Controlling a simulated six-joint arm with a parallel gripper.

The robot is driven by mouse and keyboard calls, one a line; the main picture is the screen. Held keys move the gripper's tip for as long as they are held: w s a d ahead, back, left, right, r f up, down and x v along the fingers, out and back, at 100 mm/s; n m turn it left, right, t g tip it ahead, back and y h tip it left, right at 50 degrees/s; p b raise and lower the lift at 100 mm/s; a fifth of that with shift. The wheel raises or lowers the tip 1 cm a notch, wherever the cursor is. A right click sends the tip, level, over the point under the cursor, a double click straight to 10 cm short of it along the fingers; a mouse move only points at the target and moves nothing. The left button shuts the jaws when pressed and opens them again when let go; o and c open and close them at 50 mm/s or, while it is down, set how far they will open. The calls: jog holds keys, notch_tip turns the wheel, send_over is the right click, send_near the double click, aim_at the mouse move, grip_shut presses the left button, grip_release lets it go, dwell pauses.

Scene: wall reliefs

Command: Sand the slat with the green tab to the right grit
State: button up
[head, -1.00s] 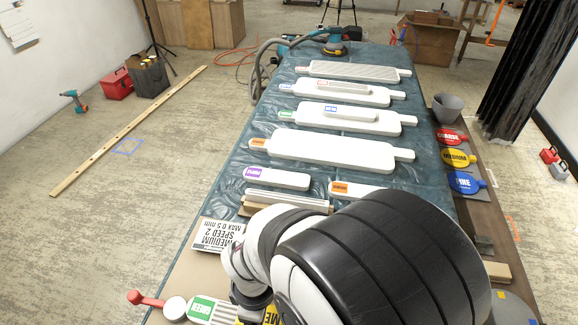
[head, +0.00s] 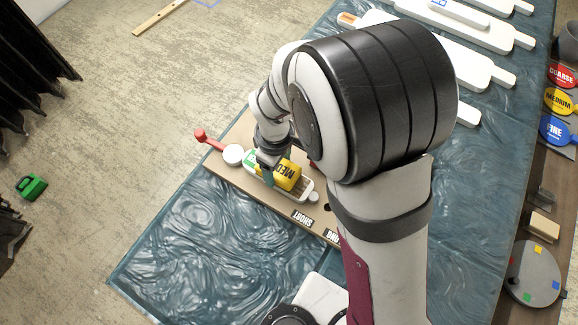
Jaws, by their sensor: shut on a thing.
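The slat with the green tab (head: 305,191) lies on a brown work board, its green tab (head: 249,157) toward the upper left. A yellow block marked "MED" (head: 287,174) is over the slat's middle; I cannot tell whether it touches the slat. My gripper (head: 268,176) is shut on the yellow block from its left side. The arm hides part of the gripper and the board's upper right.
A red-handled clamp (head: 207,138) and white round knob (head: 233,154) are at the board's left end. "SHORT" (head: 302,216) is marked on it. Blue sheeting (head: 230,240) nearby is clear.

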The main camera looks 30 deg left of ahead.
aim_at(307, 191)
jog(key=shift+a, duration=1.75)
jog(key=shift+s+d, duration=0.1)
jog(key=shift+d, duration=5.3)
jog(key=shift+d+r, duration=0.1)
jog(key=shift+d, duration=0.1)
notch_tip(307, 191, up, 8)
